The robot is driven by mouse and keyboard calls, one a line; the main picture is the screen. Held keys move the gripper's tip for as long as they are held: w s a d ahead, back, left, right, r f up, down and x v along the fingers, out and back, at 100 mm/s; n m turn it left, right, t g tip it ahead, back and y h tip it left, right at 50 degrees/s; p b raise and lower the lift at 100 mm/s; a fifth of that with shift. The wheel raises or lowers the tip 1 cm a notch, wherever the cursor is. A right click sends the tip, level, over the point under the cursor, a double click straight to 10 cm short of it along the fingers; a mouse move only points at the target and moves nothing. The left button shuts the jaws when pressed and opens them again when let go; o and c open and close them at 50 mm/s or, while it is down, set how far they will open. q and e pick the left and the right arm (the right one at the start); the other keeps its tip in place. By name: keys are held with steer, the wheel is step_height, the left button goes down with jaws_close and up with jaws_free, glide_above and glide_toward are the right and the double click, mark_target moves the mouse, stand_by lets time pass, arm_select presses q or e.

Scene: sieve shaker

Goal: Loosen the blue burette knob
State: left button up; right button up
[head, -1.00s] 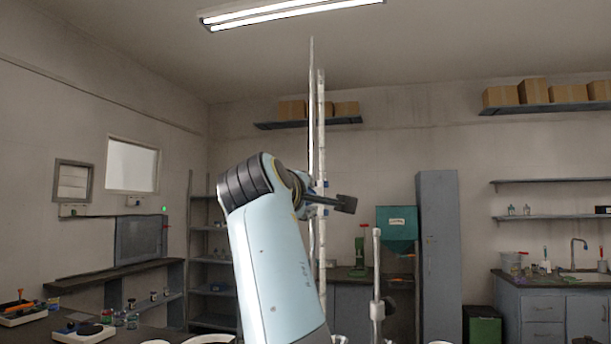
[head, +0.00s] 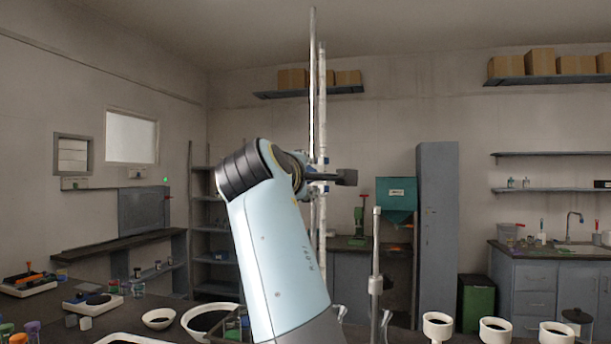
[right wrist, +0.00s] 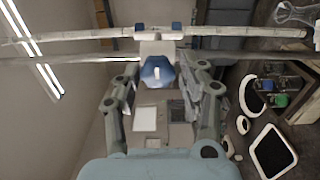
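The burette (head: 322,110) is a tall pale tube standing upright beside a thin metal rod (head: 312,80). In the right wrist view the burette (right wrist: 240,31) and the rod (right wrist: 75,58) run sideways across the top. The blue burette knob (right wrist: 157,72) is a faceted blue piece with a white mark, facing the camera. My right gripper (right wrist: 163,80) is open, with a finger on each side of the knob. I see small gaps but cannot tell whether either finger touches. In the head view my arm hides the knob and most of this gripper. My left gripper is not in view.
A shorter metal post (head: 376,245) stands right of my arm. White funnels (head: 437,327) line the bench at lower right. A grey cabinet (head: 437,230) stands behind.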

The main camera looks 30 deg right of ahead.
steer(key=shift+o, duration=0.9)
steer(key=shift+r, duration=0.1)
